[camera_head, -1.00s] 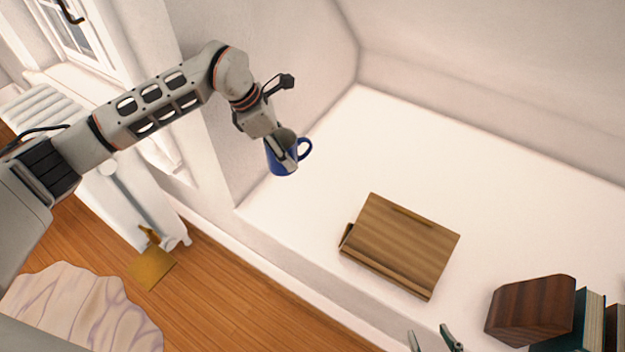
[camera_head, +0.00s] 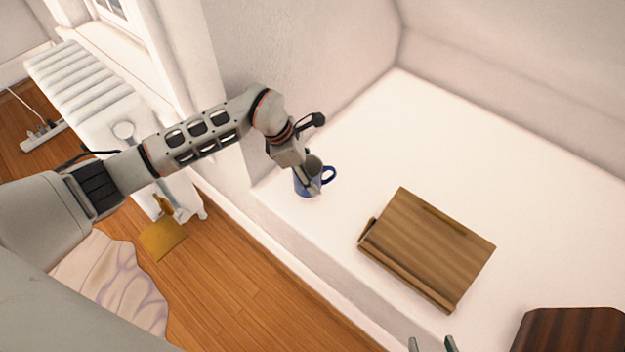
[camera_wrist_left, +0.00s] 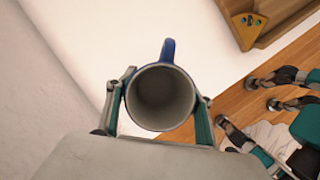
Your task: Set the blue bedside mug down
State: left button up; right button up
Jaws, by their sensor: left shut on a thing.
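The blue mug (camera_head: 305,185) with a grey inside is at the left end of the white ledge (camera_head: 360,150), near the wall corner. My left gripper (camera_head: 312,179) is shut on it, with fingers on either side of its body. The mug looks about upright, its handle pointing right. I cannot tell whether its base touches the ledge. In the left wrist view the mug (camera_wrist_left: 160,97) is seen from above between both fingers and looks empty; its base is hidden. My right gripper (camera_head: 432,344) shows only two separated fingertips at the bottom edge, open.
A wooden stand (camera_head: 430,245) lies on the ledge right of the mug, with bare white surface between them. A dark brown wooden object (camera_head: 570,332) is at the bottom right. A wall rises left of the mug. The ledge drops to a wooden floor (camera_head: 235,290).

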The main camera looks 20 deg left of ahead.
pick_arm(q)
jog(key=f, duration=0.2)
jog(key=shift+s+f, duration=0.2)
jog(key=shift+f, duration=0.2)
jog(key=shift+w+f+b, duration=0.2)
jog(key=shift+f+b, duration=0.05)
jog(key=shift+b, duration=0.05)
jog(key=shift+c, duration=0.6)
jog(key=shift+r, duration=0.15)
jog(key=shift+c, duration=0.2)
jog(key=o, duration=1.5)
jog(key=shift+f, duration=0.2)
pick_arm(e)
jog(key=shift+w+a+r, duration=0.35)
jog(key=shift+a+r, duration=0.15)
pick_arm(q)
jog(key=shift+r, duration=0.15)
